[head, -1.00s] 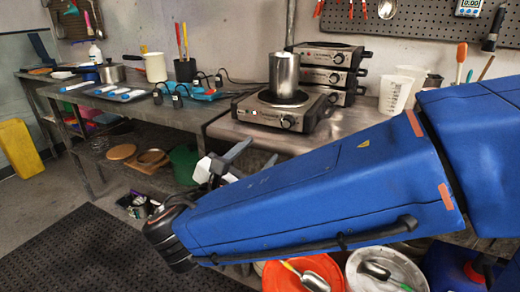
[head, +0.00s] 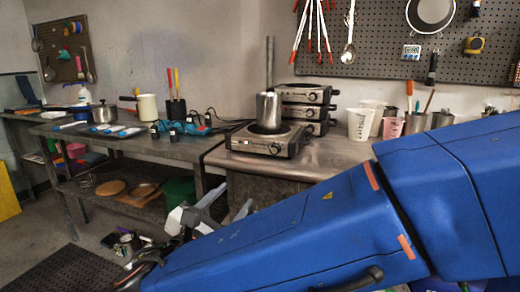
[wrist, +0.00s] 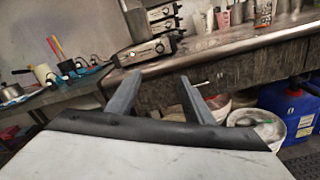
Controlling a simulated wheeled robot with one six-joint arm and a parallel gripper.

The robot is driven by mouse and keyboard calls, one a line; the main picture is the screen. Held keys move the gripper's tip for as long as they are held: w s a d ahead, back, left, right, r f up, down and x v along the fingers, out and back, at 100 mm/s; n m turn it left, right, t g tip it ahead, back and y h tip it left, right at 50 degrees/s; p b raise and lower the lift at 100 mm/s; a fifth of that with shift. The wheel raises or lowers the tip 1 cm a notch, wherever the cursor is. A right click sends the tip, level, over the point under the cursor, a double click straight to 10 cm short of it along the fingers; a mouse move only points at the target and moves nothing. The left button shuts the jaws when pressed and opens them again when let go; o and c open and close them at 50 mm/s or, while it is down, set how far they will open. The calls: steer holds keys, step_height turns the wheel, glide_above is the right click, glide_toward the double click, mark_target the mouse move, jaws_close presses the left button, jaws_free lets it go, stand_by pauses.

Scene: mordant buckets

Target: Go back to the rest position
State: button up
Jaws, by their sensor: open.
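My gripper (wrist: 157,90) is open and empty in the wrist view, its two grey fingers apart with only background between them. In the head view my blue arm reaches from the right edge to the lower left, and my gripper (head: 205,208) shows partly behind it, below the front edge of the benches. It appears to hang in free air, touching nothing that I can see.
A metal pot (head: 269,111) stands on a hot plate (head: 262,142) on the right bench (head: 325,158). A lower left bench (head: 190,150) holds pans and tools. A white bucket (wrist: 268,126) and a blue container (wrist: 296,108) stand low at right in the wrist view.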

steer(key=d+f+m+g+h, duration=0.1)
steer(key=d+f+m+g, duration=0.35)
steer(key=d, duration=0.75)
steer(key=d+f+m+g+h, duration=0.1)
steer(key=d+f+m+g, duration=0.3)
steer(key=d, duration=0.8)
steer(key=s+d+f+m+g+y, duration=0.2)
steer(key=s+d+f+m+y, duration=0.2)
steer(key=s+m, duration=0.3)
steer(key=s+d+f+m+g+y, duration=0.1)
steer(key=s+d+f+m+y, duration=0.2)
steer(key=s+d+m, duration=0.4)
steer(key=m+y, duration=0.1)
steer(key=m, duration=0.3)
steer(key=shift+s+d+f+g, duration=0.15)
steer(key=shift+s+f+g, duration=0.1)
steer(key=shift+f+g, duration=0.15)
